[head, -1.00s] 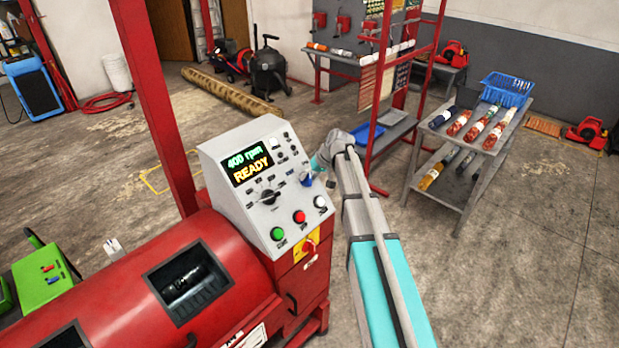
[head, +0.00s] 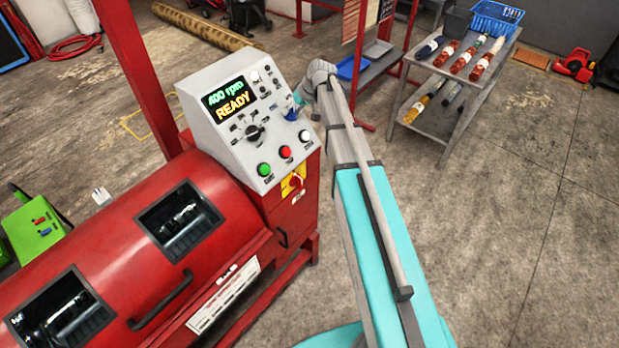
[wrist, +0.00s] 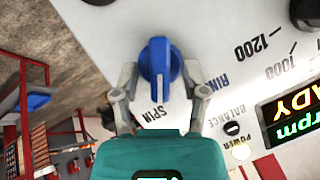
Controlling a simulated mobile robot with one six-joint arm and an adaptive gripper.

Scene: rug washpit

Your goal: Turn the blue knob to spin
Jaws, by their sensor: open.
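The blue knob (wrist: 158,62) is on the sloped grey control panel (wrist: 235,35). In the wrist view its raised bar stands upright in the picture, with its lower end toward the word SPIN; RINSE is to its right. My gripper (wrist: 160,80) is open, one finger on each side of the knob; I cannot tell whether either finger touches it. In the head view the knob (head: 291,114) is at the panel's right edge, partly hidden by my gripper (head: 298,100). The display (head: 229,98) reads 400 rpm READY.
A black rotary dial (head: 252,132) is left of the knob. Green (head: 264,169), red (head: 286,152) and white (head: 305,136) buttons lie below, above a red-and-yellow switch (head: 293,184). The red drum machine (head: 120,262) fills the lower left.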

